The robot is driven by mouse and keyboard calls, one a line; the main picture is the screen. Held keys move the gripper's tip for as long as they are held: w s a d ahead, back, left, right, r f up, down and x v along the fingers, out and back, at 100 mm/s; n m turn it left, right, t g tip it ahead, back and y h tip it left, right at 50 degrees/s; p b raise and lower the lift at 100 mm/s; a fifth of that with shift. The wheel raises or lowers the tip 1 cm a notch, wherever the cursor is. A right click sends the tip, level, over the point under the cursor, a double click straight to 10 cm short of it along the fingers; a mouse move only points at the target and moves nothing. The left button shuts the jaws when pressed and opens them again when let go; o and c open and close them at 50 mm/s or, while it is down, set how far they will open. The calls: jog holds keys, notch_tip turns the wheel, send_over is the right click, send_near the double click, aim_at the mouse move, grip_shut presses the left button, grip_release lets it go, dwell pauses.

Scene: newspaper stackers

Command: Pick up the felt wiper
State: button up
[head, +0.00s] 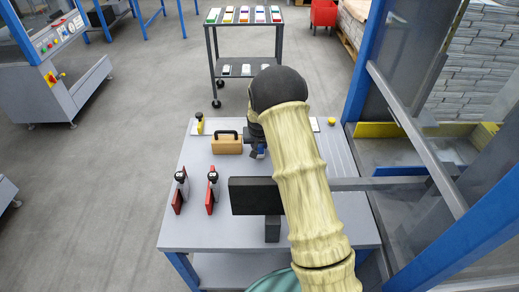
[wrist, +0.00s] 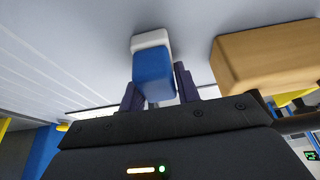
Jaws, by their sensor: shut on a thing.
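The felt wiper (wrist: 154,76) is a small blue block with a white pad, seen in the wrist view between my gripper's two dark fingers. My gripper (wrist: 156,82) is shut on the blue part, and the white pad sticks out beyond the fingertips. In the head view my gripper (head: 257,149) is at the table's far half, right of a tan block with a dark handle (head: 228,145). I cannot tell whether the pad touches the tabletop.
The grey table (head: 185,235) also holds two red upright tools (head: 181,192) at left, a dark panel on a stand (head: 255,195) in front, and a yellow knob (head: 331,122) at the back right. A blue frame post (head: 365,65) rises beside the right edge. A cart (head: 243,70) stands beyond.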

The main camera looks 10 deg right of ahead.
notch_tip(320, 180, up, 10)
jog(key=shift+r, duration=0.1)
dwell(0.5)
jog(key=shift+o, duration=0.5)
